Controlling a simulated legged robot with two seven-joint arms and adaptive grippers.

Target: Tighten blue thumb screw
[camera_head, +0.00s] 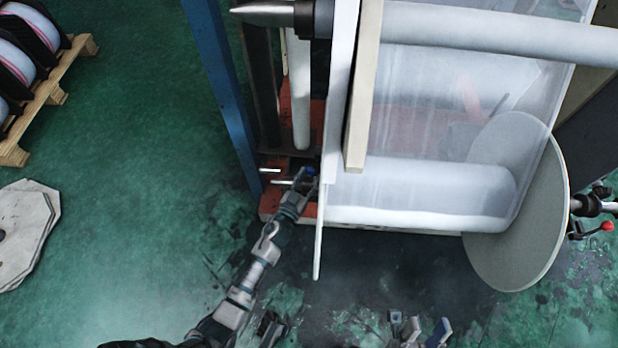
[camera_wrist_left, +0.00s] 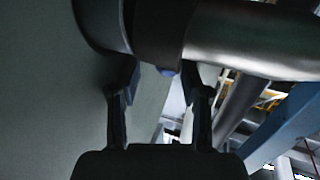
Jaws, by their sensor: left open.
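The blue thumb screw (camera_head: 309,171) is a small blue spot at the lower left corner of the film machine in the head view. In the left wrist view the blue thumb screw (camera_wrist_left: 168,72) shows under a dark collar (camera_wrist_left: 163,30) on a metal shaft (camera_wrist_left: 250,47). My left gripper (camera_head: 303,178) is at the screw. In the wrist view its fingers (camera_wrist_left: 165,82) are apart, one on each side of the screw; whether they touch it cannot be told. My right gripper (camera_head: 419,324) is low in the head view, its fingers apart and empty, away from the machine.
The film roll (camera_head: 420,190) has a large grey disc (camera_head: 515,210) at its right end. A blue post (camera_head: 222,90) stands left of the machine. A wooden pallet (camera_head: 50,95) with rolls is at upper left.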

